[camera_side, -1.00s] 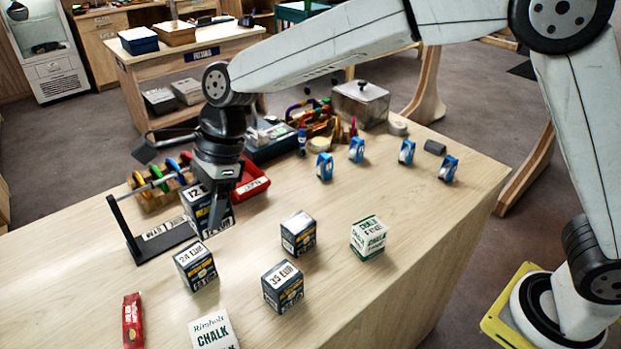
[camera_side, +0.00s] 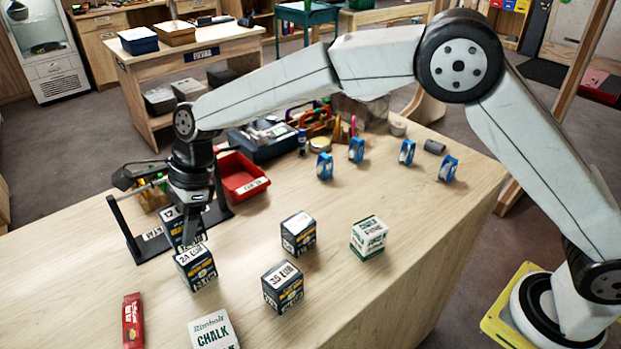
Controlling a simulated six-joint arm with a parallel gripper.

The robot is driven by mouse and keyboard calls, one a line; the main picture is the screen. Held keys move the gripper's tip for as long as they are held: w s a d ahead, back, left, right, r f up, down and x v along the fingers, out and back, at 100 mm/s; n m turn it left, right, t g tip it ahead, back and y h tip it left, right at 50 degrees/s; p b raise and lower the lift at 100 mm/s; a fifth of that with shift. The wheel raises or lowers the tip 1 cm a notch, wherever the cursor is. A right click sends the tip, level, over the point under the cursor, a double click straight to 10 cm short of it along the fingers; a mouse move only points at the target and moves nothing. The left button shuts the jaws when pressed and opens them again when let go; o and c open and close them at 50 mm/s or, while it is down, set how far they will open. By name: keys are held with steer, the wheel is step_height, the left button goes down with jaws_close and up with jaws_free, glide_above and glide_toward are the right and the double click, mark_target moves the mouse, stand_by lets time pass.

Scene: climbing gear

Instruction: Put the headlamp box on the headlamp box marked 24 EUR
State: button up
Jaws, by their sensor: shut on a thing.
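The headlamp box marked 24 EUR (camera_side: 197,270) stands on the table at the left, dark with a white label on top. My gripper (camera_side: 190,238) points down just behind and above it in the picture. It is shut on another dark headlamp box (camera_side: 171,228), whose white label starts with 12. The fingers and the 24 EUR box hide part of this held box. I cannot tell whether the two boxes touch.
A box marked 35 EUR (camera_side: 283,288), another dark box (camera_side: 298,234) and chalk boxes (camera_side: 369,238) (camera_side: 214,334) stand nearby. A black rack (camera_side: 130,230) is close to the gripper on the left. A red bin (camera_side: 242,178) stands behind.

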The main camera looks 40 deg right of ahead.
steer(key=shift+w+a+f, duration=0.1)
steer(key=shift+w+f, duration=0.05)
steer(key=shift+f, duration=1.65)
steer(key=shift+f, duration=0.1)
steer(key=o, duration=1.3)
steer(key=shift+o, duration=0.2)
steer(key=v, duration=1.2)
